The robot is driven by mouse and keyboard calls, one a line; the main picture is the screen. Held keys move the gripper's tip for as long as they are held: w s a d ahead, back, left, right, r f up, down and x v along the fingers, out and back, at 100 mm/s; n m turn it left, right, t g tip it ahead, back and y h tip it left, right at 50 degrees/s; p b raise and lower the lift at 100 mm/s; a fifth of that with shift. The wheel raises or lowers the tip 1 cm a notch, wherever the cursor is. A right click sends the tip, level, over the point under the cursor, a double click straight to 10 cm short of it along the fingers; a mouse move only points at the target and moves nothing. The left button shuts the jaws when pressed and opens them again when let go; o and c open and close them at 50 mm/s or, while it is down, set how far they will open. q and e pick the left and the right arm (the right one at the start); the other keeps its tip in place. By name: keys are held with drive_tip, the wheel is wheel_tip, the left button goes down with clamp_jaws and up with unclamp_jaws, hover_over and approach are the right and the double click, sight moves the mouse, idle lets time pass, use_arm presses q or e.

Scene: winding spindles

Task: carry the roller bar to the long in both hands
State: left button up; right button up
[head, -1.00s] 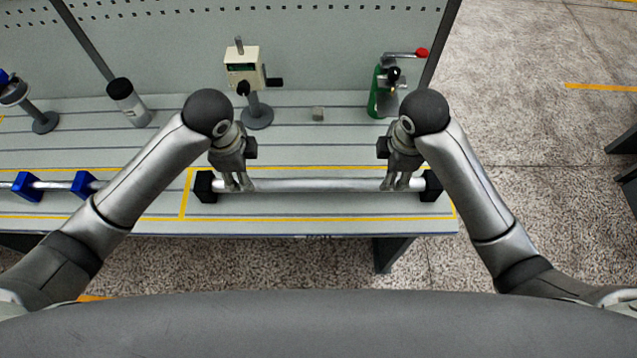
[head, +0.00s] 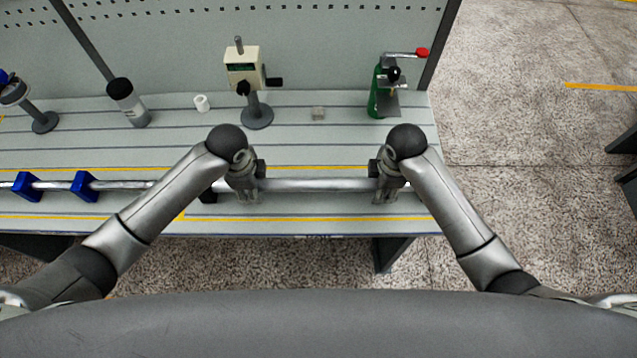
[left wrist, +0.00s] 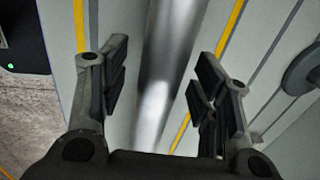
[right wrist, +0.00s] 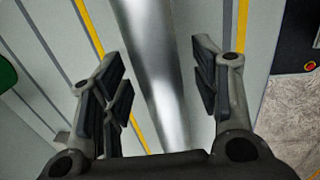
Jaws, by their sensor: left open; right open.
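The roller bar (head: 313,185) is a shiny metal cylinder lying level along the bench inside a yellow outline. A black end block (head: 208,196) shows at its left, partly behind my left arm; its right end is hidden behind my right arm. My left gripper (head: 246,198) is open at the left part of the bar. In the left wrist view the bar (left wrist: 160,85) runs between its spread fingers. My right gripper (head: 385,198) is open at the right part. In the right wrist view the bar (right wrist: 155,75) also passes between its spread fingers.
A thinner rod in blue blocks (head: 84,185) lies to the left. The bench's front edge is close.

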use_arm(q)
drive_tip(key=shift+f, duration=0.25)
use_arm(e)
drive_tip(key=shift+f, duration=0.25)
use_arm(q)
clamp_jaws()
use_arm(e)
clamp_jaws()
use_arm(q)
drive_tip(key=shift+w+r, duration=0.2)
drive_tip(key=shift+r, duration=0.05)
use_arm(e)
drive_tip(key=shift+w+r, duration=0.2)
drive_tip(key=shift+r, duration=0.05)
